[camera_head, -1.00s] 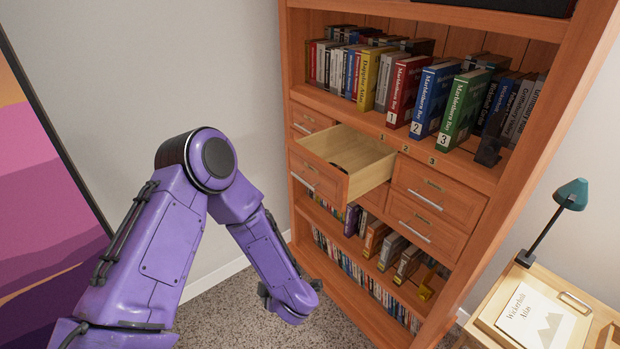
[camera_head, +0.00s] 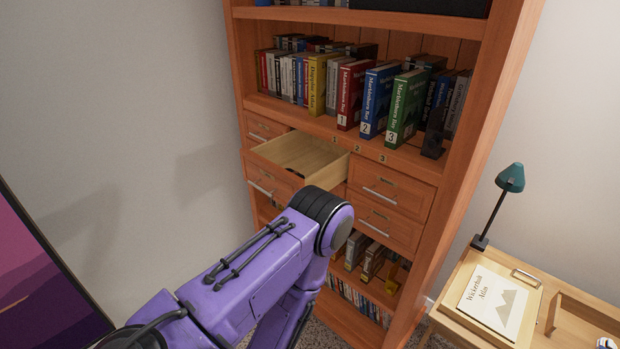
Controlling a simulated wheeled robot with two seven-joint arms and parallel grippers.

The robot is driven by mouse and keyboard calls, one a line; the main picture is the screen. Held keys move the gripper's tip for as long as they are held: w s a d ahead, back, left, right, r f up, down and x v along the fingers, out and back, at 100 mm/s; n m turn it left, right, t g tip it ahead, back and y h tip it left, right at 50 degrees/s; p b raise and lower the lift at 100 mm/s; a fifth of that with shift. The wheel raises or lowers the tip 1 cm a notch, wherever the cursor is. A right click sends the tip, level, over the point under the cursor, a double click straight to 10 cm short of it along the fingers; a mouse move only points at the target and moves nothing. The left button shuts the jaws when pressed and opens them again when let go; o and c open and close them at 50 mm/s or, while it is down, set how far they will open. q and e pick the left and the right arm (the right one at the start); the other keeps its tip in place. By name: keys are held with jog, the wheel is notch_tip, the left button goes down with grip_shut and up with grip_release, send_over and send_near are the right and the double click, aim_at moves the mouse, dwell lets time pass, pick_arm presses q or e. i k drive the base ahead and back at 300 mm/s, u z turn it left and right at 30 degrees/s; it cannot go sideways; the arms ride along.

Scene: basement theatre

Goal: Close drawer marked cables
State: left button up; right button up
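A wooden drawer (camera_head: 325,171) in the bookcase is pulled well out, showing its pale inside. A small dark item lies partly visible inside it. Its front (camera_head: 268,180) has a silver handle, and my purple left arm covers the area just below and right of it. The small label plates on the drawers are too small to read, so I cannot tell which one says cables. My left arm's elbow is in front of the bookcase, and its gripper is out of sight.
Shut drawers flank the open one, at upper left (camera_head: 263,128) and at right (camera_head: 390,190). Books (camera_head: 351,95) fill the shelf above, and boxes (camera_head: 372,262) stand below. A desk (camera_head: 455,310) with a teal lamp (camera_head: 510,178) stands at right.

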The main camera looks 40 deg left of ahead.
aim_at(324, 165)
jog(key=z, duration=0.2)
jog(key=i, duration=0.6)
jog(key=u, duration=1.7)
